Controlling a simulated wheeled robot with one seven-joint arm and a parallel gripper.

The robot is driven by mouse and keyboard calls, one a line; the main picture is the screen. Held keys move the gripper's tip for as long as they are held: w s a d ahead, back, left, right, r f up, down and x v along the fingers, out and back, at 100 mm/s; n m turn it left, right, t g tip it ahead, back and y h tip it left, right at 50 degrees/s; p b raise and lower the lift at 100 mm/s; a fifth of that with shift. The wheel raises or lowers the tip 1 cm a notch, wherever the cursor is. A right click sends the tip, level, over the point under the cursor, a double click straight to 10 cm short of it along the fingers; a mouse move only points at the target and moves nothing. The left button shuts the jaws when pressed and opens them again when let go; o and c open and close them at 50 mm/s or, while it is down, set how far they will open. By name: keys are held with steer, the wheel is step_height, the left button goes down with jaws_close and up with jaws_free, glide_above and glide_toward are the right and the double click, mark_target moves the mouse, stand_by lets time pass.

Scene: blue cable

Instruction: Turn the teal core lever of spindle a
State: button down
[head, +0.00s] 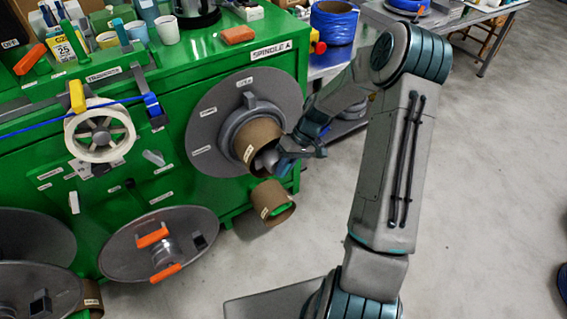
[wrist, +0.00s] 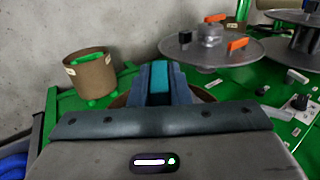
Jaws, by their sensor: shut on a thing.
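Spindle A is the large grey disc (head: 215,125) on the green cabinet, beneath the label "SPINDLE A" (head: 271,50). A brown cardboard core (head: 258,135) sits around its hub. My gripper (head: 268,160) is at the open front end of this core. In the wrist view my gripper (wrist: 161,88) is shut on a teal piece, the teal core lever (wrist: 161,76), which shows between the two fingers. The gripper body hides most of the spindle in the wrist view, with only slivers of brown rim beside the fingers. In the head view the fingers and wrist hide the lever.
Another brown core (head: 272,203) hangs on a green peg just below the spindle. A grey disc with orange levers (head: 160,245) is at lower left. A white reel (head: 101,134) with blue cable is further left.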

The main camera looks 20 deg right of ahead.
steer(key=y, duration=0.2)
steer(key=shift+w+d+f+g+y, duration=0.1)
steer(key=shift+d+f+g+y, duration=0.05)
steer(key=shift+g+y, duration=0.2)
steer(key=y, duration=0.1)
steer(key=g+y+b, duration=0.1)
steer(key=y, duration=0.1)
steer(key=shift+d+f+y, duration=0.1)
steer(key=shift+f+y, duration=0.1)
steer(key=shift+y, duration=0.05)
steer(key=g+y+b, duration=0.1)
steer(key=y, duration=0.2)
steer(key=shift+f+b, duration=0.15)
steer(key=shift+b, duration=0.25)
steer(key=shift+g+y+b, duration=0.45)
steer(key=shift+y+b, duration=0.05)
steer(key=shift+y, duration=0.4)
steer(key=c, duration=1.4)
jaws_free()
steer(key=shift+o, duration=0.2)
